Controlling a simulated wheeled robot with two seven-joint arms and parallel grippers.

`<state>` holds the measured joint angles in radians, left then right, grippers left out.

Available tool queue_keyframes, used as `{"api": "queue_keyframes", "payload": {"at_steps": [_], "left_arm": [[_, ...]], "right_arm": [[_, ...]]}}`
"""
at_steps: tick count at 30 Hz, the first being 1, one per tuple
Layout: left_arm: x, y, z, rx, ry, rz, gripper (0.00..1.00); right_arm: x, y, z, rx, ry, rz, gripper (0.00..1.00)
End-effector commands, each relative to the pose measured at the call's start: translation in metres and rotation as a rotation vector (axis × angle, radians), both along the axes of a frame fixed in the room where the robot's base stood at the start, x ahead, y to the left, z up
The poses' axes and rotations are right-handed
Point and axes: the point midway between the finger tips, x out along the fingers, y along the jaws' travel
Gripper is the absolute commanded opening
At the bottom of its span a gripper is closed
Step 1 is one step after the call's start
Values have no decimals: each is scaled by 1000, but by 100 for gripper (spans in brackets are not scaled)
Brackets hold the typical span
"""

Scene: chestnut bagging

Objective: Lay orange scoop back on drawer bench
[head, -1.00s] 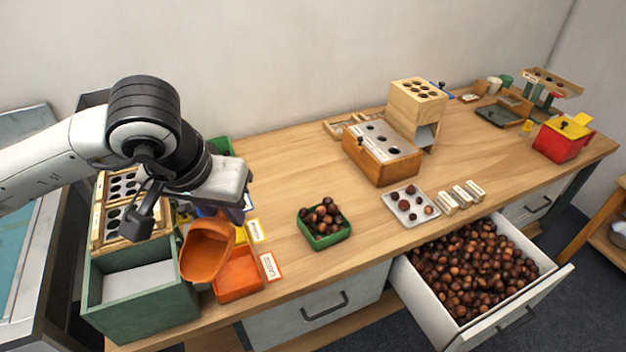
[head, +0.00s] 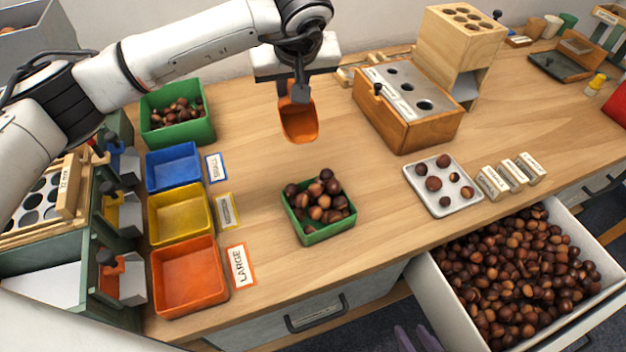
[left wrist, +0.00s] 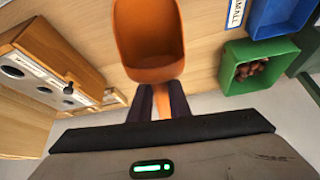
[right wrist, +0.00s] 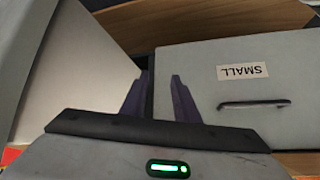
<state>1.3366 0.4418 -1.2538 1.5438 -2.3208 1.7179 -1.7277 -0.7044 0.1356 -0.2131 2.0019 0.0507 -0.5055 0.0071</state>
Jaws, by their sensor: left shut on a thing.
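The orange scoop (head: 299,121) hangs from my left gripper (head: 297,90), over the back middle of the wooden drawer bench (head: 380,205). In the left wrist view the scoop's bowl (left wrist: 150,40) points away from me, and my left gripper (left wrist: 160,100) is shut on its handle. I cannot tell from the head view how high the scoop is above the bench top. My right gripper (head: 417,340) shows only its fingertips, at the lower edge by the open drawer. In the right wrist view it (right wrist: 160,95) is open and empty, before a drawer front labelled SMALL (right wrist: 230,85).
A green tray of chestnuts (head: 345,222) stands in front of the scoop. Blue, yellow and orange bins (head: 222,285) and a green chestnut bin (head: 205,128) are left. A wooden box with holes (head: 430,132) is right. The open drawer (head: 440,300) holds many chestnuts. Bare wood lies between.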

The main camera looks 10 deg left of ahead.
Motion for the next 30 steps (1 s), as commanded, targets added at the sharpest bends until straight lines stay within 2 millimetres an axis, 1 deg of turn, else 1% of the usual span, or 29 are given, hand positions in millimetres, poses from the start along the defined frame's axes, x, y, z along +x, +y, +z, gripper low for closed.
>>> {"api": "queue_keyframes", "payload": {"at_steps": [1,3,6,9,11,15,18,23,30], "left_arm": [[11,-4,-18,5,-12,34,0],[21,-6,-24,12,-24,72,0],[31,-7,-29,17,-35,108,0],[35,-7,-34,22,-39,127,0],[36,-7,-42,22,-38,130,0],[35,-8,-69,22,-35,131,0],[35,-8,-84,22,-36,130,0],[36,-7,-95,21,-39,130,0],[35,-7,-127,22,-37,130,0]], "right_arm": [[1,1,-17,1,-3,3,28],[3,2,-23,2,-7,5,28],[5,2,-25,3,-14,6,28],[7,2,-25,3,-21,7,28],[8,2,-25,3,-22,7,28],[8,2,-25,2,-22,8,28],[8,2,-26,2,-22,8,28],[9,2,-26,2,-23,9,28],[9,1,-29,2,-24,7,28]]}}
